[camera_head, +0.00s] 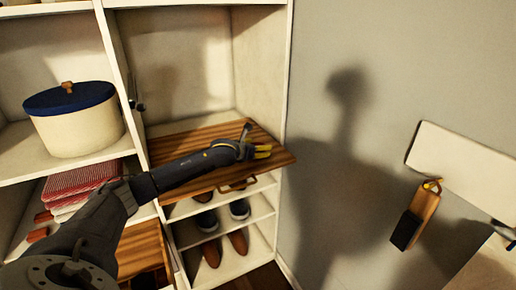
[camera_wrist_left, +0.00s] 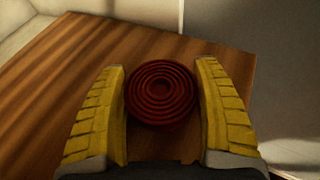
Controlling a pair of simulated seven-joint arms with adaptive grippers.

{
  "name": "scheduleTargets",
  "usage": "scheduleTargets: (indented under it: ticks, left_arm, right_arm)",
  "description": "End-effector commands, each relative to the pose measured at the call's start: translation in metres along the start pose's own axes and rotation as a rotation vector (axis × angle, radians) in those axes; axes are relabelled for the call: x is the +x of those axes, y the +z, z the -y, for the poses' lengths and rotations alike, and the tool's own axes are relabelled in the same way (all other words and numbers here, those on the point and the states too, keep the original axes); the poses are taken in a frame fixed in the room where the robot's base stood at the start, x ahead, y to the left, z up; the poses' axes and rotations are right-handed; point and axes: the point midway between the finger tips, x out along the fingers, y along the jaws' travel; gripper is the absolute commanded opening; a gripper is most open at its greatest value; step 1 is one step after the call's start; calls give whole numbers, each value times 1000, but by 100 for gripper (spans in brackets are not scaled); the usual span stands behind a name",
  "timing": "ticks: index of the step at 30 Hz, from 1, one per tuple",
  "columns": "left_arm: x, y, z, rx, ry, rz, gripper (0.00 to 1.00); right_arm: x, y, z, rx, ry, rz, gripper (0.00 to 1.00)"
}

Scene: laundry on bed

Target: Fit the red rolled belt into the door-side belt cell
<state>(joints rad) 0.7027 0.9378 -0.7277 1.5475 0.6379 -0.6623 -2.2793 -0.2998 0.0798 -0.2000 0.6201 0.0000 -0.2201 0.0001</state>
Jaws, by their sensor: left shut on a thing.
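The red rolled belt (camera_wrist_left: 162,93) is a round coil seen from its spiral face in the left wrist view, between the two yellow fingers. My left gripper (camera_head: 264,151) is shut on it; the fingers also show in the left wrist view (camera_wrist_left: 161,68). In the head view the gripper is over the right part of a striped wooden board (camera_head: 272,163), and the belt cannot be made out there. I cannot tell whether the belt touches the board. No belt cell can be made out in either view. My right gripper is not in view.
The board juts from a white cabinet (camera_head: 288,80). Below it are shelves with shoes (camera_head: 239,209). A cream box with a blue lid (camera_head: 75,118) and folded red striped cloth (camera_head: 80,180) are left. A brush (camera_head: 414,218) hangs at right by a white panel (camera_head: 465,165).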

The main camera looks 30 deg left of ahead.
Motion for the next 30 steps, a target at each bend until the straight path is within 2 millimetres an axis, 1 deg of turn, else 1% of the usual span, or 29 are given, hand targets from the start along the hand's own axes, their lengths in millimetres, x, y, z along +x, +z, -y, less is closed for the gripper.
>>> scheduleTargets:
  ticks: [4,5,9,11,24,26,30]
  left_arm:
    - [1,-2,0,1,0,0,34]
    - [1,-2,0,1,0,0,70]
    - [1,-2,0,0,0,0,86]
    - [1,-2,0,0,0,0,92]
    - [2,-5,1,-2,-2,-2,92]
    - [-6,-4,-1,2,0,0,92]
    - [-29,-5,0,5,0,-2,92]
  right_arm:
    - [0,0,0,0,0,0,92]
    - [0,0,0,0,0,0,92]
    - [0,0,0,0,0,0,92]
    - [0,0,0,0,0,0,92]
    - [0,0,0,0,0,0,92]
    - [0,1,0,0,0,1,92]
    - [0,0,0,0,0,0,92]
